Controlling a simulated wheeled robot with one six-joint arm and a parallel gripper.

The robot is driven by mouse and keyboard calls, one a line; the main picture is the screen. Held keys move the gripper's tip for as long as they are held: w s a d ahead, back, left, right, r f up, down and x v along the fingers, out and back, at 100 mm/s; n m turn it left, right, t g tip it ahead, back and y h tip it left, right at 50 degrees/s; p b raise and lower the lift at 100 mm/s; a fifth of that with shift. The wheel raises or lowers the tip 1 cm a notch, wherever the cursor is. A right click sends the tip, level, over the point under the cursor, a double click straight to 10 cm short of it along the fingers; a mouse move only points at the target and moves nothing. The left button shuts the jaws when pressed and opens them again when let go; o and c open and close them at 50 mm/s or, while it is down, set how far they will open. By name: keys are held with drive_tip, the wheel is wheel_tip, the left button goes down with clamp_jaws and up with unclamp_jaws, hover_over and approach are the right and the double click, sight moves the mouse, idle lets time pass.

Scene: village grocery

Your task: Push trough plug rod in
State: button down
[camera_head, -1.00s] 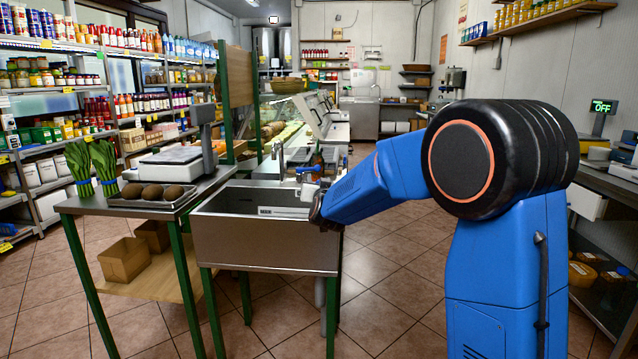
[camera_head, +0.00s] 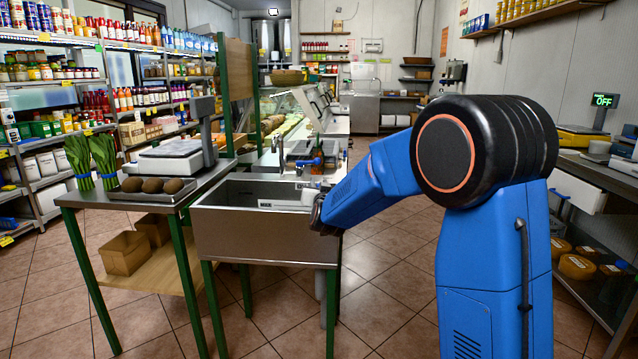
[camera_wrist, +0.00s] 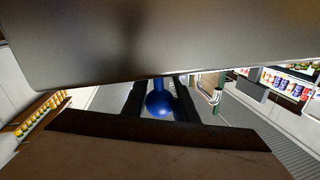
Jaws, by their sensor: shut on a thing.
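The metal trough (camera_head: 262,238) stands on green legs in the middle of the head view. The dark end of my arm is at its right front corner, and the fingers are hard to make out there. In the wrist view, a round blue knob (camera_wrist: 159,105) sits between the two dark fingers of my gripper (camera_wrist: 158,98). The gripper is shut on it. A short stretch of blue rod (camera_wrist: 157,83) shows above the knob and runs toward a large grey metal surface (camera_wrist: 150,40) close to the gripper. Where the rod enters is hidden.
At left, a side table (camera_head: 92,203) carries a scale (camera_head: 178,160), a tray of brown round items and leafy bunches. Stocked shelves line the left wall. The tiled floor in front is clear.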

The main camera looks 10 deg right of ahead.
drive_tip(key=c, duration=1.4)
unclamp_jaws()
drive_tip(key=shift+f, duration=0.3)
drive_tip(key=shift+c, duration=0.2)
drive_tip(key=shift+r, duration=0.1)
drive_tip(key=s+a, duration=0.2)
drive_tip(key=s, duration=1.5)
drive_tip(key=shift+s, duration=0.2)
